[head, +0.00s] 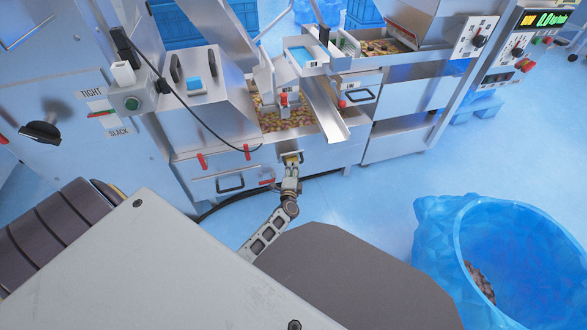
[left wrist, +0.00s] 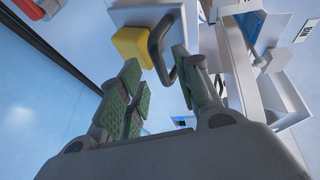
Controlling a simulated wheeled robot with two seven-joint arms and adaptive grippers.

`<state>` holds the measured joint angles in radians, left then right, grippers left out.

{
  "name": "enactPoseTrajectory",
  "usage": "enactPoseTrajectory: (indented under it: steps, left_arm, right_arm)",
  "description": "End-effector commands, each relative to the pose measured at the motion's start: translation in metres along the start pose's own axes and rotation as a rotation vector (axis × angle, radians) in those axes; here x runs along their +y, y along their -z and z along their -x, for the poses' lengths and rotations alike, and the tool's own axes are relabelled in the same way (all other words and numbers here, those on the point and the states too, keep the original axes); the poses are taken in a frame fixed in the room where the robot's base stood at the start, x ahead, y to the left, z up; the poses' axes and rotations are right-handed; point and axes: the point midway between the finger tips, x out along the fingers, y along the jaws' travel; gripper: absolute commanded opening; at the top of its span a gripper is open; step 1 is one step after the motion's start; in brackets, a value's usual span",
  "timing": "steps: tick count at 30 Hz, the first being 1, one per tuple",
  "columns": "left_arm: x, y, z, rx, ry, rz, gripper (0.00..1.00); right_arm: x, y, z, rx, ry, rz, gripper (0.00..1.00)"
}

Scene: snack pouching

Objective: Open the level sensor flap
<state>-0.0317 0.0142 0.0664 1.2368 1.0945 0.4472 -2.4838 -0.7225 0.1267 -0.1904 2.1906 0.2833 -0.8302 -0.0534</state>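A small grey flap (left wrist: 118,16) with a dark looped handle (left wrist: 157,50) and a yellow block (left wrist: 131,47) shows in the left wrist view. I take it for the level sensor flap; it looks closed. Contact cannot be told. My right gripper is not in view.
A drawer-like panel with a handle (head: 230,184) and red clips sits left of the flap. A metal chute (head: 325,105) slopes out above right. A blue-lined bin (head: 510,255) stands on the floor at right. The floor between bin and machine is clear.

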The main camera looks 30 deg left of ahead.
Motion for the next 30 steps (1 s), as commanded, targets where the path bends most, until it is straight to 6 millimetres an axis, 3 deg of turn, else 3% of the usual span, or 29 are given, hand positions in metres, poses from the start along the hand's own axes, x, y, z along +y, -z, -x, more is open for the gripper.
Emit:
enactPoseTrajectory:
  steps: [12,26,30]
  left_arm:
    - [0.001,0.0,-0.027,0.0,0.001,0.0,0.34]
    - [-0.001,0.0,-0.031,0.0,0.001,0.0,0.34]
    - [-0.001,0.0,-0.031,0.0,0.001,0.0,0.16]
  right_arm:
    - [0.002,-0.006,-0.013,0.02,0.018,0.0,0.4]
    - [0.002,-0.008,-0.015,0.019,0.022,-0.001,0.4]
    - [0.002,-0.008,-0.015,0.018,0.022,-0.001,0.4]
